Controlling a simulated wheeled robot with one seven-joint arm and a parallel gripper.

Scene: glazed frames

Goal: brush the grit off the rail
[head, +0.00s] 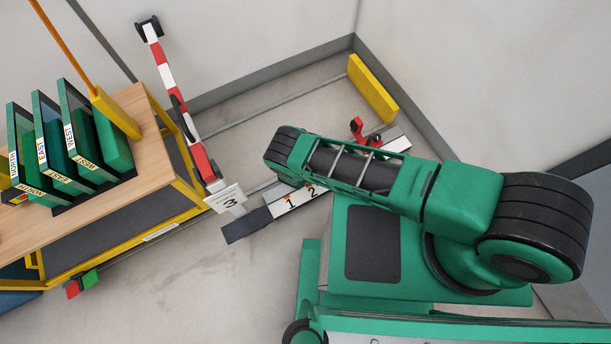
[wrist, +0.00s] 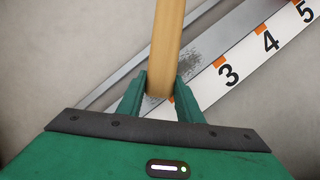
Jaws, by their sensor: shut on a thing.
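In the wrist view the rail (wrist: 246,55) is a pale strip with orange marks and the numbers 3, 4 and 5, running diagonally. Dark grit (wrist: 190,66) lies scattered on it just right of the handle, near the 3. My gripper (wrist: 160,88) is shut on a wooden handle (wrist: 165,40), which stretches away from me over the rail. I cannot see the bristles or tell whether they touch the rail.
A red fitting (head: 358,128) stands by the rail's far part, near a yellow block (head: 372,88). A wooden-topped bench (head: 105,203) with green labelled holders is at left.

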